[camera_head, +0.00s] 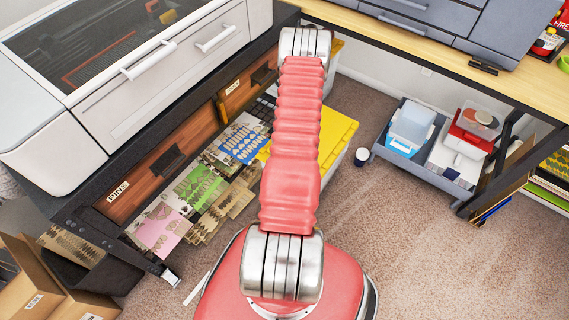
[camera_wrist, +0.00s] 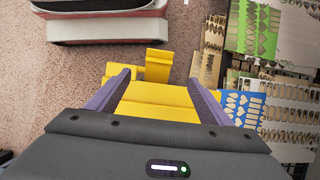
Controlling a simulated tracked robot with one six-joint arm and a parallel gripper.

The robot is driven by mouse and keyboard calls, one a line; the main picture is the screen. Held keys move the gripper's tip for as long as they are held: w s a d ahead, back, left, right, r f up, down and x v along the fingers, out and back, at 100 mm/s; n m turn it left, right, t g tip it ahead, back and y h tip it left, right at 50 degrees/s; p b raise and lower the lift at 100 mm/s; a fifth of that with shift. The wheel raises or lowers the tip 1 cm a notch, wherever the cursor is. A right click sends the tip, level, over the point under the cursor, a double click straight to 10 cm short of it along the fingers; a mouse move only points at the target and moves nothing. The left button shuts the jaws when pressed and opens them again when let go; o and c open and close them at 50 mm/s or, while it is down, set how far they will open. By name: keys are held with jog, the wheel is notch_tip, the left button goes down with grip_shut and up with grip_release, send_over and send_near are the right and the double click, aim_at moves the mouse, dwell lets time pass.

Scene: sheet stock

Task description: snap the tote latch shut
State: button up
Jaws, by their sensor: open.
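The tote shows in the head view as a yellow lid (camera_head: 338,130) on a pale body, on the carpet beside the workbench, partly hidden by my arm. In the wrist view its yellow top (camera_wrist: 158,98) lies beneath my gripper. A yellow tab, apparently the latch (camera_wrist: 158,64), sticks out from the tote's edge toward the picture's top, over the carpet. My gripper (camera_wrist: 160,78) is open, with its purple fingers on either side of the yellow and the tab just beyond the fingertips. I cannot tell if the fingers touch the tote. The head view hides my gripper behind the arm.
Sheets of cut pieces (camera_head: 200,188) lie beside the tote under the bench with wooden drawers (camera_head: 135,187). A grey tray (camera_head: 410,158) with boxes is at the right. Carpet at lower right is clear.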

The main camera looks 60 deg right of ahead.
jog(key=shift+c, duration=0.2)
